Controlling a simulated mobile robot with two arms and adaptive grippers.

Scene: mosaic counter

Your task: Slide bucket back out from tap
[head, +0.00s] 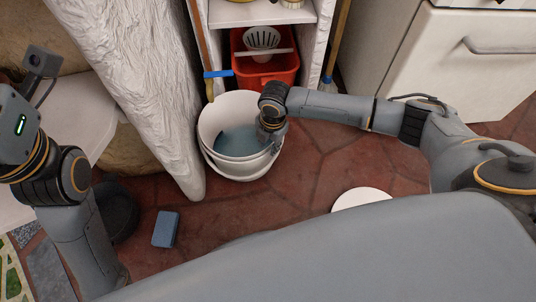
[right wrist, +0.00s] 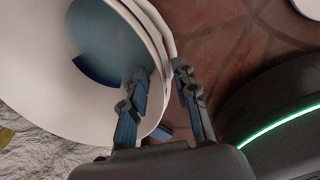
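The white bucket (head: 232,168) stands upright on the red tiled floor, in front of the shelf unit, with bluish water (head: 238,140) inside. A pale band, perhaps its handle, hangs around the outside. My right gripper (right wrist: 162,72) is at the bucket's near right rim, fingers apart, one over the inner side and one outside. Whether either finger touches the wall I cannot tell. The bucket (right wrist: 40,95) also fills the left of the right wrist view. In the head view my wrist hides the right fingers. My left arm is raised at the left edge, its fingers not clearly seen. No tap is visible.
A red bucket (head: 284,72) with a grey strainer sits in the shelf. A rough white wall (head: 150,80) stands close left of the white bucket. A blue sponge (head: 165,229) and a white round object (head: 361,198) lie on the floor. A cabinet (head: 440,65) stands right.

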